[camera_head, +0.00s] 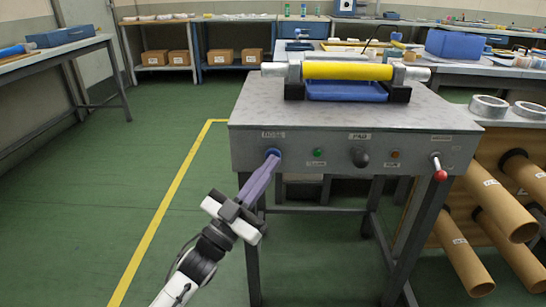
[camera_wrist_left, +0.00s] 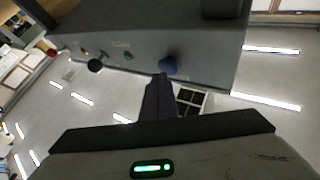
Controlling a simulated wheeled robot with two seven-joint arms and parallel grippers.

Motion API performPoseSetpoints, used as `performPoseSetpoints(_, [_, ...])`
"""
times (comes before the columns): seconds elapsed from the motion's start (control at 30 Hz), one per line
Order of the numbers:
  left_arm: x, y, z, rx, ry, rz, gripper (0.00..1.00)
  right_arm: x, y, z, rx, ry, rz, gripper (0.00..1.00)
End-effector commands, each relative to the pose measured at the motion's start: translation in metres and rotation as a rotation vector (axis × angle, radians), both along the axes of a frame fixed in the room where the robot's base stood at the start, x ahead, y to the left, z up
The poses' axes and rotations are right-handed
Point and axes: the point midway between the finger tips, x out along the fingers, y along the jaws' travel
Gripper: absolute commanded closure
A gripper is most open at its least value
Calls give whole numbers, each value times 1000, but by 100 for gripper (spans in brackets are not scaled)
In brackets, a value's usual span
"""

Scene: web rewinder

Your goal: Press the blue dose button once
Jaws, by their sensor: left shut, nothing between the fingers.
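The blue dose button (camera_head: 273,152) sits at the left end of the machine's grey front panel (camera_head: 330,143), under a DOSE label. My left gripper (camera_head: 271,161) is shut and empty, its long purple-grey fingers pointing up at the button. In the left wrist view the closed fingertips (camera_wrist_left: 161,77) are right at the lower edge of the blue button (camera_wrist_left: 168,65). They look very close to it or touching; I cannot tell which. The fingertips partly cover the button in the head view. My right gripper is not in view.
A green button (camera_head: 317,153), black knob (camera_head: 360,158), orange button (camera_head: 395,154) and red-tipped lever (camera_head: 439,171) line the panel to the right. A yellow roller (camera_head: 348,71) lies on top. The green floor is clear at left.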

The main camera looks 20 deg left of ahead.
Motion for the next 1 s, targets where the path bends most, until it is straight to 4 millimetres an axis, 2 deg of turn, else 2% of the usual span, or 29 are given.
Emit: performPoseSetpoints(1.0, [8,3,-1,1,2,0,100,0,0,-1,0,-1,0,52])
